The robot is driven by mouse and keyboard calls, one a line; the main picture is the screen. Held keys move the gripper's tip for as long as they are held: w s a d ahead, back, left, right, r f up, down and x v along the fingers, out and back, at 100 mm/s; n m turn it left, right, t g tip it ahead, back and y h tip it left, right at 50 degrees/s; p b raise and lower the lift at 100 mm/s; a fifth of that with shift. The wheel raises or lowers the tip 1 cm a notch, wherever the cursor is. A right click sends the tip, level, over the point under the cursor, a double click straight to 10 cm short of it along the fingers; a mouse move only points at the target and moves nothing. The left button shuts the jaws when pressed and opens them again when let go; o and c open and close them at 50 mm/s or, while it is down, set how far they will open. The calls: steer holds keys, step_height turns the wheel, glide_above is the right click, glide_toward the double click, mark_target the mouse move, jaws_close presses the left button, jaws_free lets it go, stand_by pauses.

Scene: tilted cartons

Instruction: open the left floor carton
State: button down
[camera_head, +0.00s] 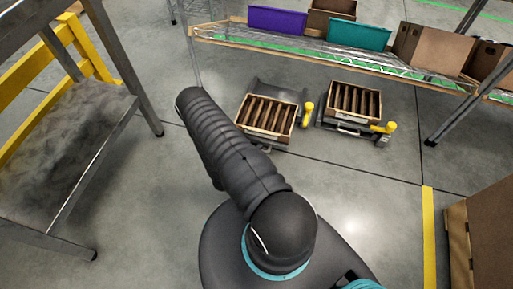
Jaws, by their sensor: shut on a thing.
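A wire shelf (335,47) above the cartons holds purple (277,19) and teal (360,34) bins and brown boxes. A metal table with a yellow frame (35,70) stands left. A large brown box (491,240) stands at the right edge.

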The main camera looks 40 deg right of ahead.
steer(key=shift+w, duration=0.15)
steer(key=c, duration=1.2)
jaws_free()
steer(key=shift+a, duration=0.1)
steer(key=v, duration=1.1)
steer(key=shift+a+r, duration=0.1)
steer(key=shift+a, duration=0.25)
